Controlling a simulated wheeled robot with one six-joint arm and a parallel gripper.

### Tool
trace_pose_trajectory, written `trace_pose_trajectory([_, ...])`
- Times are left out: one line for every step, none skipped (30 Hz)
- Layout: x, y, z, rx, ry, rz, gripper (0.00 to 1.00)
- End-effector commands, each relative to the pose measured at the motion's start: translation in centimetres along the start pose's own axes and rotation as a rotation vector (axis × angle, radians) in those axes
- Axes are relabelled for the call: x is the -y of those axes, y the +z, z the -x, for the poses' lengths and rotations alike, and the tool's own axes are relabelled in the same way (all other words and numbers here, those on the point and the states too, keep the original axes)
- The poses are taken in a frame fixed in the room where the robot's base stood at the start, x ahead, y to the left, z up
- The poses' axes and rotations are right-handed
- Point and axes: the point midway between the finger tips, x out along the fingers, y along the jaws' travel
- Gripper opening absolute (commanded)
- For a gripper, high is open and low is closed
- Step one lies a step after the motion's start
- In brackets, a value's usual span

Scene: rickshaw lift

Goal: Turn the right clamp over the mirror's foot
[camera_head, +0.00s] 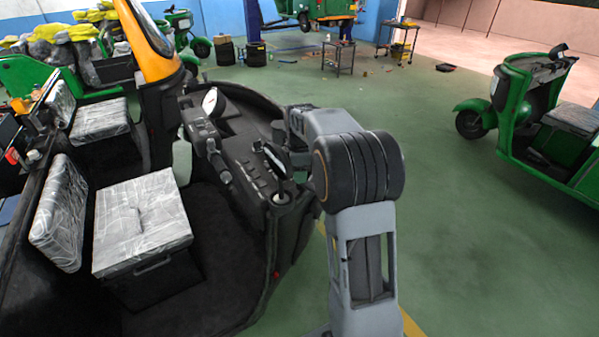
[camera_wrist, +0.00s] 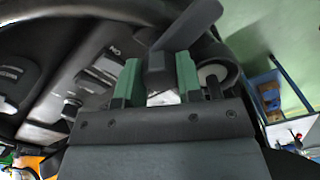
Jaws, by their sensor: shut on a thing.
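My gripper (camera_wrist: 160,85) has green fingers shut on a dark grey lever-like piece, which appears to be the right clamp (camera_wrist: 168,48). The clamp's arm slants up to the right, beyond the fingertips. A round part with a pale centre (camera_wrist: 214,73) sits just right of the fingers; I cannot tell whether it belongs to the mirror's foot. In the head view my gripper (camera_head: 297,152) is at the right end of the black dashboard, largely hidden by my own wrist. A small oval mirror (camera_head: 274,162) stands beside it on the dashboard, with its foot (camera_head: 281,197) below. The clamp is not clear there.
The rickshaw's black dashboard (camera_head: 235,150) carries switches and a round white-faced part (camera_head: 210,101). Wrapped seats (camera_head: 140,222) lie to the left. Another green rickshaw (camera_head: 530,115) stands at right, with open green floor (camera_head: 460,230) between. A tool table (camera_head: 338,52) stands behind.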

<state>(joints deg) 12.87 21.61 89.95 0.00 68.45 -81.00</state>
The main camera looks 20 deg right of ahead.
Motion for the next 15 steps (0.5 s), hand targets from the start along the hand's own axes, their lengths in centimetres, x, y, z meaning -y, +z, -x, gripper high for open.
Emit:
trace_pose_trajectory([0.0, 0.0, 0.05, 0.0, 0.0, -0.031, 0.1])
trace_pose_trajectory([0.0, 0.0, 0.06, 0.0, 0.0, -0.055, 0.1])
trace_pose_trajectory([0.0, 0.0, 0.06, 0.0, 0.0, -0.088, 0.1])
trace_pose_trajectory([-0.01, 0.0, 0.07, 0.0, 0.0, -0.115, 0.1])
trace_pose_trajectory([-0.01, 0.0, 0.07, 0.0, 0.0, -0.142, 0.1])
trace_pose_trajectory([-0.01, -0.01, 0.07, 0.0, 0.0, -0.18, 0.1])
trace_pose_trajectory([-0.01, -0.01, 0.07, 0.0, 0.0, -0.209, 0.1])
trace_pose_trajectory([-0.01, -0.01, 0.07, 0.0, 0.0, -0.237, 0.1])
trace_pose_trajectory([-0.01, -0.01, 0.07, 0.0, 0.0, -0.276, 0.1])
trace_pose_trajectory([-0.01, -0.01, 0.07, 0.0, 0.0, -0.305, 0.1])
trace_pose_trajectory([-0.01, -0.01, 0.07, 0.0, 0.0, -0.333, 0.1])
trace_pose_trajectory([-0.01, -0.01, 0.07, 0.0, 0.0, -0.371, 0.1])
trace_pose_trajectory([-0.01, -0.01, 0.08, 0.0, 0.0, -0.4, 0.1])
trace_pose_trajectory([-0.01, -0.01, 0.07, 0.0, 0.0, -0.428, 0.1])
trace_pose_trajectory([-0.01, -0.01, 0.07, 0.0, 0.0, -0.466, 0.1])
